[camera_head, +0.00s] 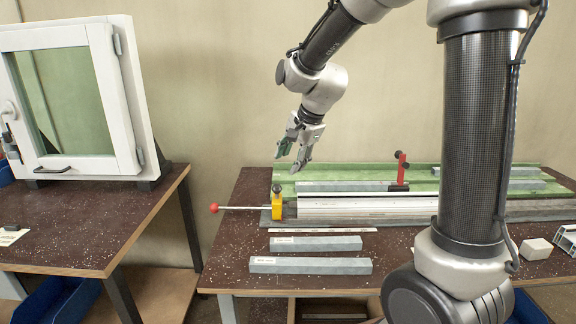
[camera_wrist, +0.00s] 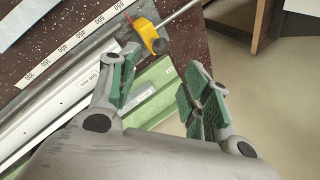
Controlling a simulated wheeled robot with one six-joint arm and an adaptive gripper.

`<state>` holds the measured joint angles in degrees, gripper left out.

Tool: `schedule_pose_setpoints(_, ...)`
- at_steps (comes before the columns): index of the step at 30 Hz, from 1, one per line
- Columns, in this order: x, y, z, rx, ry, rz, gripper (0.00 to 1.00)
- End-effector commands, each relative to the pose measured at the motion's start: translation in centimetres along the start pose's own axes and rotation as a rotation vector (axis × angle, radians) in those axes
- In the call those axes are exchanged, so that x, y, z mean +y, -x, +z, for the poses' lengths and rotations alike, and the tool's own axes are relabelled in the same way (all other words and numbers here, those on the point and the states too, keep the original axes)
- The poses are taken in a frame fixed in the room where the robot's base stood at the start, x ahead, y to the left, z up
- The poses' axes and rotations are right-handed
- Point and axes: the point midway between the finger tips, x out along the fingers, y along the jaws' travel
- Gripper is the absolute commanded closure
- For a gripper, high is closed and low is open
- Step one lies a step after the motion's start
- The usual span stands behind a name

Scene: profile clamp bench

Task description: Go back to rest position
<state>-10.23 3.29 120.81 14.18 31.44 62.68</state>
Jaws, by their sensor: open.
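My gripper (camera_head: 294,150) hangs in the air above the left end of the clamp bench, fingers pointing down. In the wrist view my gripper (camera_wrist: 166,100) shows its two green-padded fingers spread apart, with nothing between them. Below it, the yellow clamp block (camera_head: 277,203) with its red-knobbed rod (camera_head: 240,208) stands at the left end of the white profile (camera_head: 350,205). The yellow block also shows in the wrist view (camera_wrist: 148,33), beyond the fingertips. The gripper is apart from all of these.
Grey bars (camera_head: 310,265) lie at the front of the brown table (camera_head: 225,245). A red upright handle (camera_head: 401,168) stands on the green bench bed (camera_head: 345,172). A white-framed window (camera_head: 103,95) stands on the left table. A gap separates the two tables. A pale block (camera_head: 536,249) lies at the right.

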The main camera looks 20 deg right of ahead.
Motion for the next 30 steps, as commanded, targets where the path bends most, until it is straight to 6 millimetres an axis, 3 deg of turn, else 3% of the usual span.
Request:
schedule_pose_setpoints(12, 0.0, 0.0, 0.0, 0.000, 0.009, 0.000, 0.52)
schedule_pose_setpoints(17, 0.7, 0.0, 0.3, -0.014, 0.152, 0.029, 0.52)
schedule_pose_setpoints(20, 3.4, -0.3, 0.8, -0.049, 0.333, 0.105, 0.52)
schedule_pose_setpoints(23, 7.0, 1.0, 1.5, -0.093, 0.546, 0.174, 0.52)
schedule_pose_setpoints(30, 15.4, 8.1, 2.1, -0.145, 0.962, 0.252, 0.52)
